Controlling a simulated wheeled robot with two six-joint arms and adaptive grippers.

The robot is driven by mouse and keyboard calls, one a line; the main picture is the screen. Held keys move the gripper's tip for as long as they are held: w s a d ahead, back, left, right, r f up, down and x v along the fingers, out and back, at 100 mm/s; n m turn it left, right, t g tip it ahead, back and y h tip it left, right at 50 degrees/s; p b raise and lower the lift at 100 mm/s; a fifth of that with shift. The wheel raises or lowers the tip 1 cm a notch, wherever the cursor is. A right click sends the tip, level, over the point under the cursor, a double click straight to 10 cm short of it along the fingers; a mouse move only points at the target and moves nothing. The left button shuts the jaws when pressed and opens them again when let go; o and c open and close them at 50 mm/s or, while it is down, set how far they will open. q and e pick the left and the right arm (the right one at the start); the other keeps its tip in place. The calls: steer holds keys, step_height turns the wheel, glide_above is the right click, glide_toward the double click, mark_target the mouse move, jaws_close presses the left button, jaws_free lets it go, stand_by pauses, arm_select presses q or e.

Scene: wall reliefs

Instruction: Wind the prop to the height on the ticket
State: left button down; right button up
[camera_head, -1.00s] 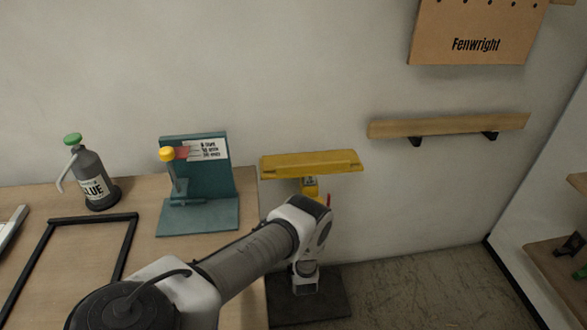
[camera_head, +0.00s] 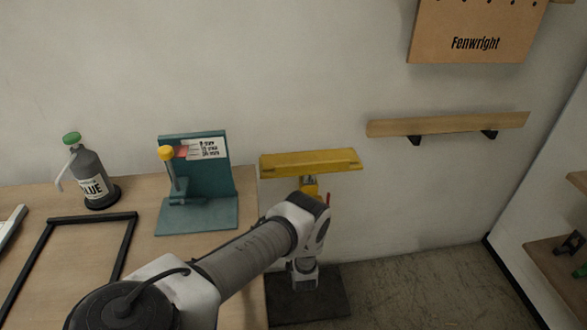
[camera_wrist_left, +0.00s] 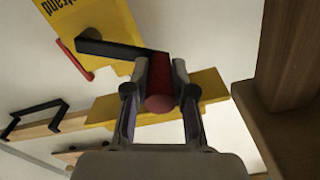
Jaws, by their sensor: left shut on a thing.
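The yellow prop (camera_head: 310,161) stands beyond the bench's right end, its broad yellow top bar roughly level against the wall. My left arm hides much of its post and crank in the head view. In the left wrist view, my left gripper (camera_wrist_left: 160,75) is shut on the dark red crank grip (camera_wrist_left: 160,92), with the black crank arm (camera_wrist_left: 115,48) running left from it. Yellow parts of the prop (camera_wrist_left: 90,25) carry partly seen lettering. The ticket (camera_head: 207,149) is white, on a teal stand (camera_head: 215,180); its small print is too blurred to read.
A glue bottle (camera_head: 93,180) and a black frame (camera_head: 95,217) are on the wooden bench left of the teal stand. A wall shelf (camera_head: 450,124) is to the right, below the Fenwright board (camera_head: 470,30). Floor right of the prop is clear.

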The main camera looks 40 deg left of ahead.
arm_select(q)
steer(key=shift+w+r, duration=0.15)
steer(key=shift+r, duration=0.1)
steer(key=shift+w+d+r+m+b, duration=0.4)
steer(key=shift+w+r+m+b, duration=0.2)
steer(key=shift+m, duration=0.25)
steer(key=shift+w+d+r+m+b, duration=0.4)
steer(key=shift+m+b, duration=0.3)
steer(key=shift+m, duration=0.2)
steer(key=shift+w+d+r+m+b, duration=0.45)
steer(key=shift+r+m+b, duration=0.2)
steer(key=shift+m, duration=0.2)
steer(key=c, duration=1)
jaws_free()
steer(key=shift+f, duration=0.15)
